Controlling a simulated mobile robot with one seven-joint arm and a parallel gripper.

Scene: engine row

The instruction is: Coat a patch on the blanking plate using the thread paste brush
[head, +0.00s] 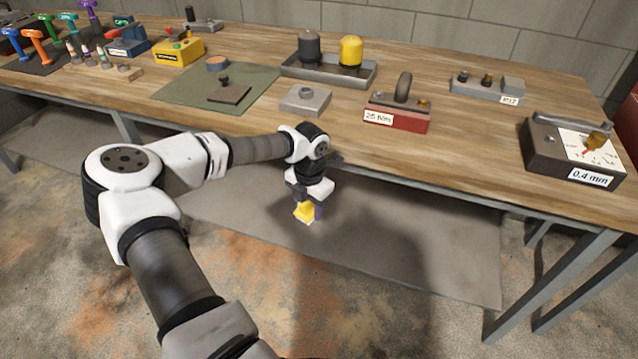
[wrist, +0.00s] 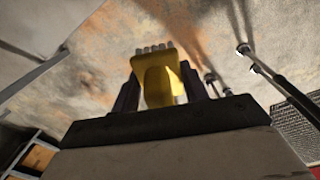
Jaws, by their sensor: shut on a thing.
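My gripper (head: 312,206) is shut on a yellow brush (head: 303,212), held in front of the bench and below its top edge. In the wrist view the brush (wrist: 158,78) sits between the two dark fingers, with pale bristle tufts at its far end. On the bench, a dark brown plate with a small knob (head: 229,93) lies on a green mat (head: 180,92). A grey square block with a round boss (head: 305,100) stands to the right of the mat. I cannot tell for sure which of these is the blanking plate. Nothing touches the brush's bristles.
A tray (head: 330,80) with a dark and a yellow canister stands behind the grey block. A red "25 Nm" box (head: 398,112) and a "0.4 mm" gauge box (head: 545,148) stand to the right. Several tools fill the far left. The bench front edge lies beside my arm.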

